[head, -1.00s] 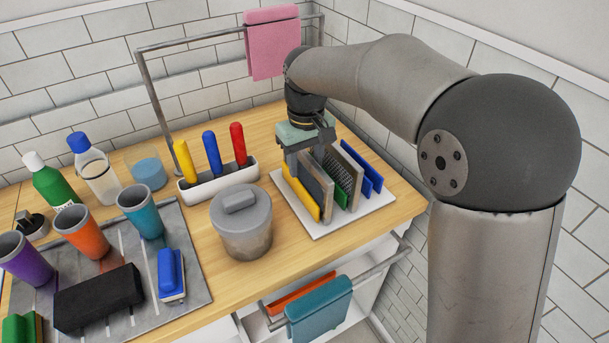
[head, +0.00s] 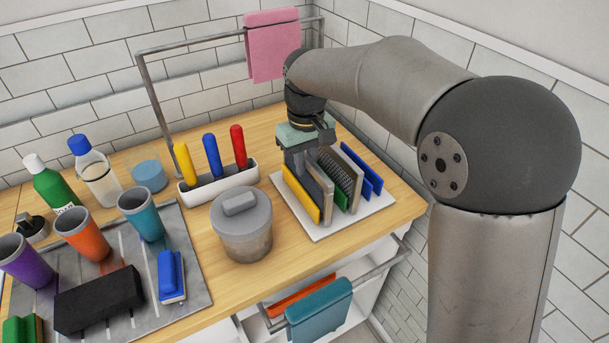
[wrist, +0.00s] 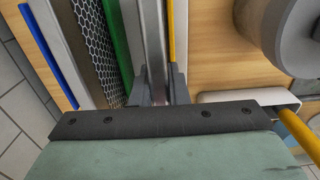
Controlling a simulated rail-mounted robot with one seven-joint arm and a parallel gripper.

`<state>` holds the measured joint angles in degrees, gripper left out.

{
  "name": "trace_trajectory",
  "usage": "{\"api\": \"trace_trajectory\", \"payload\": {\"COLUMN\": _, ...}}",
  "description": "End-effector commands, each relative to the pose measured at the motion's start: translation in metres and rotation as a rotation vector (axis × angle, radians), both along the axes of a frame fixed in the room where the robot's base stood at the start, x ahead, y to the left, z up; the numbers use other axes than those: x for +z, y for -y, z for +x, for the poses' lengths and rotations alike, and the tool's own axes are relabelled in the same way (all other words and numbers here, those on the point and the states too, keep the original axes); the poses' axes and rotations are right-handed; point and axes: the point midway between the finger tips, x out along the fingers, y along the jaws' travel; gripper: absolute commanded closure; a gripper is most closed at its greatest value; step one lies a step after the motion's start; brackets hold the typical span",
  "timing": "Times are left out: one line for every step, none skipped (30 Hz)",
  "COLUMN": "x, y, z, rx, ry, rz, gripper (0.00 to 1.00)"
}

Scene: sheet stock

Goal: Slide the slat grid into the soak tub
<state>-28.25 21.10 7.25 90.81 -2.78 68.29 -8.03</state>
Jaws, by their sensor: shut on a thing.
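My gripper (head: 301,158) is over the white rack (head: 357,222) at the right of the counter, fingers pointing down. It is shut on a thin grey-framed panel (head: 319,188), which stands upright between a yellow panel and a green one. In the wrist view my gripper (wrist: 158,84) has a finger on each side of that panel's metal edge (wrist: 153,30). Its face is mostly hidden, so I cannot tell whether it has slats. A round grey lidded tub (head: 243,238) stands left of the rack; I cannot tell whether it is the soak tub.
The yellow panel (head: 300,196), green panel (wrist: 118,40), perforated panel (wrist: 98,45) and blue panels (head: 371,180) stand close by in the rack. A holder with upright coloured handles (head: 219,182) is behind the tub. Cups and bottles fill the left. A rail (head: 150,85) runs behind.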

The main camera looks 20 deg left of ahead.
Motion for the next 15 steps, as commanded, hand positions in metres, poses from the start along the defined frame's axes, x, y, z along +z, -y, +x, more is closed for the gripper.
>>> {"api": "trace_trajectory", "payload": {"x": 0.006, "y": 0.000, "z": 0.000, "rx": 0.000, "ry": 0.001, "rz": 0.001, "gripper": 1.00}}
{"api": "trace_trajectory", "payload": {"x": 0.008, "y": 0.000, "z": 0.000, "rx": 0.000, "ry": 0.001, "rz": 0.001, "gripper": 1.00}}
{"api": "trace_trajectory", "payload": {"x": 0.011, "y": 0.000, "z": 0.000, "rx": 0.000, "ry": 0.002, "rz": 0.001, "gripper": 1.00}}
{"api": "trace_trajectory", "payload": {"x": 0.013, "y": 0.000, "z": 0.000, "rx": 0.000, "ry": 0.002, "rz": 0.001, "gripper": 1.00}}
{"api": "trace_trajectory", "payload": {"x": 0.016, "y": 0.000, "z": 0.000, "rx": 0.000, "ry": 0.002, "rz": 0.001, "gripper": 1.00}}
{"api": "trace_trajectory", "payload": {"x": 0.018, "y": 0.000, "z": 0.000, "rx": 0.000, "ry": 0.002, "rz": 0.001, "gripper": 1.00}}
{"api": "trace_trajectory", "payload": {"x": 0.021, "y": 0.000, "z": 0.000, "rx": 0.000, "ry": 0.002, "rz": 0.001, "gripper": 1.00}}
{"api": "trace_trajectory", "payload": {"x": 0.023, "y": 0.000, "z": 0.000, "rx": 0.000, "ry": 0.001, "rz": 0.000, "gripper": 1.00}}
{"api": "trace_trajectory", "payload": {"x": 0.026, "y": 0.000, "z": 0.000, "rx": 0.000, "ry": 0.001, "rz": 0.000, "gripper": 1.00}}
{"api": "trace_trajectory", "payload": {"x": 0.028, "y": 0.000, "z": 0.000, "rx": 0.000, "ry": 0.001, "rz": 0.000, "gripper": 1.00}}
{"api": "trace_trajectory", "payload": {"x": 0.030, "y": 0.000, "z": 0.000, "rx": 0.000, "ry": 0.001, "rz": 0.000, "gripper": 1.00}}
{"api": "trace_trajectory", "payload": {"x": 0.032, "y": 0.000, "z": 0.000, "rx": 0.000, "ry": 0.001, "rz": 0.000, "gripper": 1.00}}
{"api": "trace_trajectory", "payload": {"x": 0.035, "y": 0.000, "z": 0.000, "rx": 0.000, "ry": 0.001, "rz": 0.000, "gripper": 1.00}}
{"api": "trace_trajectory", "payload": {"x": 0.037, "y": 0.000, "z": 0.000, "rx": 0.000, "ry": 0.001, "rz": 0.000, "gripper": 1.00}}
{"api": "trace_trajectory", "payload": {"x": 0.039, "y": 0.000, "z": 0.000, "rx": 0.000, "ry": 0.002, "rz": 0.001, "gripper": 1.00}}
